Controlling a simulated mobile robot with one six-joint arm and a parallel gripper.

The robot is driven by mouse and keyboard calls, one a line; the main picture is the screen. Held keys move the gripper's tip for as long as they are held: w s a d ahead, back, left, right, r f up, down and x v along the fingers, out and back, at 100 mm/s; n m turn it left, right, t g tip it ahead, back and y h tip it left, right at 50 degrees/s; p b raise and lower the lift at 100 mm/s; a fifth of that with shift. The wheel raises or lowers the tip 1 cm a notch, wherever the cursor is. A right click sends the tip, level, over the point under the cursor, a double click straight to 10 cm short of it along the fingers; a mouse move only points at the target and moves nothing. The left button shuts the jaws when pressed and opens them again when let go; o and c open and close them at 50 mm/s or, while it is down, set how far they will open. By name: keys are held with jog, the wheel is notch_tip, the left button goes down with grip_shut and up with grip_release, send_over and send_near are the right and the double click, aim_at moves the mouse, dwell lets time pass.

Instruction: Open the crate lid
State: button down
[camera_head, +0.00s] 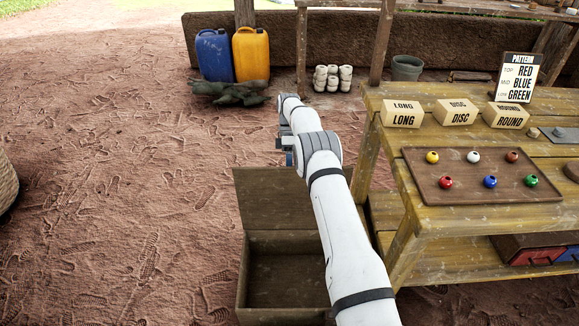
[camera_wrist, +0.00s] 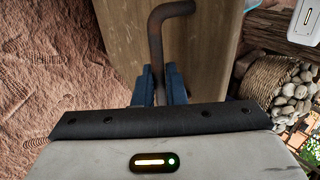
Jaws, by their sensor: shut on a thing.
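The brown wooden crate (camera_head: 242,290) stands on the ground left of the workbench, partly behind my arm. Its lid (camera_head: 262,200) is raised and stands roughly upright along the far edge, so the dark inside shows. I see nothing in the visible part of the crate. In the wrist view a dark bent metal handle (camera_wrist: 155,40) runs in front of a brown wooden board that looks like the lid (camera_wrist: 205,60). My gripper (camera_wrist: 160,84) has its blue fingers closed around the handle's lower part. In the head view my arm hides the handle and the fingertips.
The workbench (camera_head: 386,100) is close on the right, with a bead tray (camera_head: 420,190) and labelled blocks. A blue jerrycan (camera_head: 214,55) and a yellow jerrycan (camera_head: 251,53) stand behind. Open ground lies left. A basket (camera_wrist: 265,80) shows at right in the wrist view.

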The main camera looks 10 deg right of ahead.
jog(key=shift+s+a+f, duration=0.15)
jog(key=shift+a+f, duration=0.1)
jog(key=shift+f, duration=0.25)
jog(key=c, duration=1.9)
grip_release()
jog(key=shift+c, duration=0.2)
jog(key=shift+o, duration=0.9)
jog(key=shift+f, duration=0.1)
jog(key=shift+o, duration=1.3)
jog(key=shift+r, duration=0.2)
jog(key=shift+w+d, duration=0.15)
jog(key=shift+w, duration=0.05)
jog(key=shift+r, duration=0.15)
